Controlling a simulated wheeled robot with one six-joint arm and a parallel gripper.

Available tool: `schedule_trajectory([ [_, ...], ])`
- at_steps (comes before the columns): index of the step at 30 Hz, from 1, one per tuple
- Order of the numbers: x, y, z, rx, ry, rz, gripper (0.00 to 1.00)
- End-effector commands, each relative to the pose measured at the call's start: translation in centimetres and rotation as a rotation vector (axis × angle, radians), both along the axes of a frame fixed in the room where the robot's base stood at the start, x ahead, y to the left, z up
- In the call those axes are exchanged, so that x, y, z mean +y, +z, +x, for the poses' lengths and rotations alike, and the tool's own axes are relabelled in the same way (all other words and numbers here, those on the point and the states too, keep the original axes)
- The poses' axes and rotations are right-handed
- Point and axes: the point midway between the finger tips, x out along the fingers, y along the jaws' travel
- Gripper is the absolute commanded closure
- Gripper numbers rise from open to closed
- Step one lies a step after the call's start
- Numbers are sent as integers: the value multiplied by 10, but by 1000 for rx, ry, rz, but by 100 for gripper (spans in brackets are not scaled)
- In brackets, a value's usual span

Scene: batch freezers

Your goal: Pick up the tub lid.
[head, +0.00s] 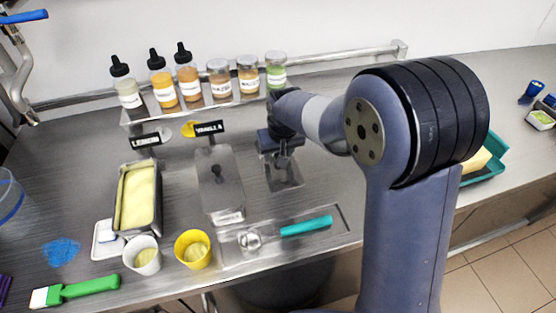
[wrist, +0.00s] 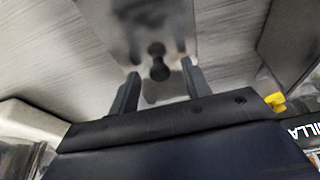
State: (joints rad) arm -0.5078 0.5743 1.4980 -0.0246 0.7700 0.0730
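The tub lid (head: 284,183) is a shiny metal plate on the counter, right of the vanilla tub and partly hidden by my gripper (head: 283,152). In the wrist view the lid (wrist: 110,22) is blurred, with a round black knob (wrist: 159,70) standing on it. My gripper (wrist: 160,72) is open there, one finger on each side of the knob, with a visible gap on both sides. The vanilla tub (head: 220,190) has a metal top with a small dark knob. The open lemon tub (head: 156,205) holds pale yellow ice cream.
Several bottles and jars stand on a back shelf (head: 130,117). A scoop with a teal handle (head: 306,226) lies on a metal tray in front. White (head: 142,258) and yellow (head: 192,254) cups stand front left. A teal tray (head: 490,170) is behind my arm, at right.

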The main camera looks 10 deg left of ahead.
Motion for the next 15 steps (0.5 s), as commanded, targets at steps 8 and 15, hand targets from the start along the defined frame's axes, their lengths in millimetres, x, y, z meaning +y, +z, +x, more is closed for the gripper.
schedule_trajectory([
  [8,0,0,0,0,0,0,77],
  [15,0,0,0,0,0,0,96],
])
